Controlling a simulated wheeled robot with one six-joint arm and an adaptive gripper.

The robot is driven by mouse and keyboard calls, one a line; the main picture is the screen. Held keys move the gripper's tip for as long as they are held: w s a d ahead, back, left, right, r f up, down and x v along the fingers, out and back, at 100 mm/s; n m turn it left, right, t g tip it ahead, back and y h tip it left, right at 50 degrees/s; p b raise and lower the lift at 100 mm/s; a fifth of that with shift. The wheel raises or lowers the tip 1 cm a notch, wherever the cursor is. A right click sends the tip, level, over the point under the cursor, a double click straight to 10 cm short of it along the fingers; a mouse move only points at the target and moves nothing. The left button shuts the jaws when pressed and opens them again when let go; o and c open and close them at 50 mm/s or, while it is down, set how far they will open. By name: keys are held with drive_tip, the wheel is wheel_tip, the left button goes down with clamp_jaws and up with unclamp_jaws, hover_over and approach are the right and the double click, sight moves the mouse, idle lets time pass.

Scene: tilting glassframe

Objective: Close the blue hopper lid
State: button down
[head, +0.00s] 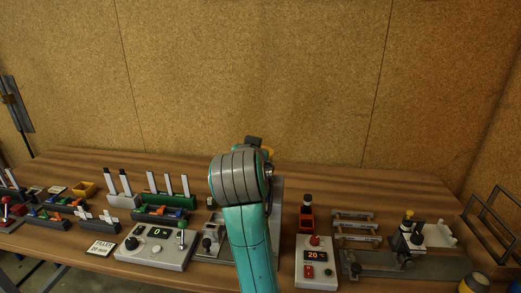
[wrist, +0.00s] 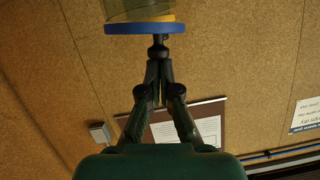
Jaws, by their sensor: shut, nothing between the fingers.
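The blue lid (wrist: 140,27) shows as a round disc at the top of the wrist view. A clear, yellowish cylinder (wrist: 138,9) adjoins it at the picture's top edge. I cannot tell whether the lid is fully seated on it. A small dark piece (wrist: 158,42) sits between the lid and my gripper (wrist: 159,68). My gripper's fingers are shut and empty, with their tips close to that dark piece; I cannot tell whether they touch it. In the head view my arm hides the gripper and the hopper.
A wooden workbench (head: 95,160) holds a grey control box with a green-topped lever (head: 160,247) left of my arm. A second box with a red button (head: 315,262) and a metal fixture (head: 395,262) stand to the right. A cork wall (head: 250,70) rises behind.

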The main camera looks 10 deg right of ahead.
drive_tip(key=shift+a+f, duration=0.15)
drive_tip(key=shift+a, duration=0.05)
drive_tip(key=shift+w+a+f+n, duration=0.1)
drive_tip(key=shift+a+f+n, duration=0.1)
drive_tip(key=shift+f+n, duration=0.1)
drive_tip(key=shift+a, duration=0.1)
drive_tip(key=shift+r, duration=0.15)
idle(0.4)
